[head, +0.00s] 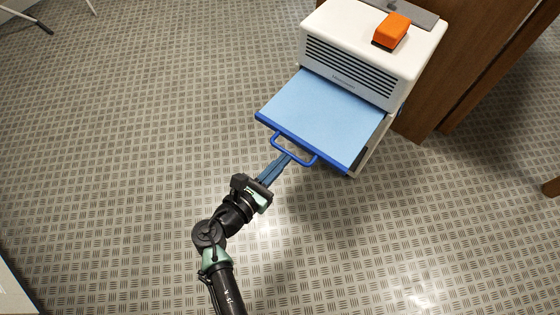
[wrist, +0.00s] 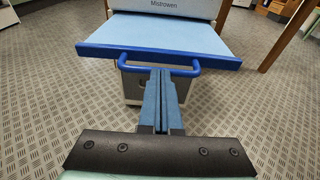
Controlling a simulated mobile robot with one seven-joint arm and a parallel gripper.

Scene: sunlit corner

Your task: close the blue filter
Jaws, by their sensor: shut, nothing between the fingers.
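The blue filter (head: 322,115) is a flat light-blue panel with a darker blue front edge. It sticks well out of the front of a white machine (head: 350,28), below its dark vent slats. A blue loop handle (head: 296,152) is on its front edge. In the wrist view the filter (wrist: 160,32) spans the top, with its handle (wrist: 190,70) below the edge. My gripper (head: 286,158) is shut and empty, its blue fingers pointing at the handle. In the wrist view the fingertips (wrist: 161,73) overlap the handle's middle; I cannot tell whether they touch it.
An orange object (head: 391,31) and a grey panel (head: 402,12) lie on top of the machine. Brown wooden furniture (head: 450,60) stands close on the machine's right. The patterned floor (head: 130,130) is clear to the left and in front.

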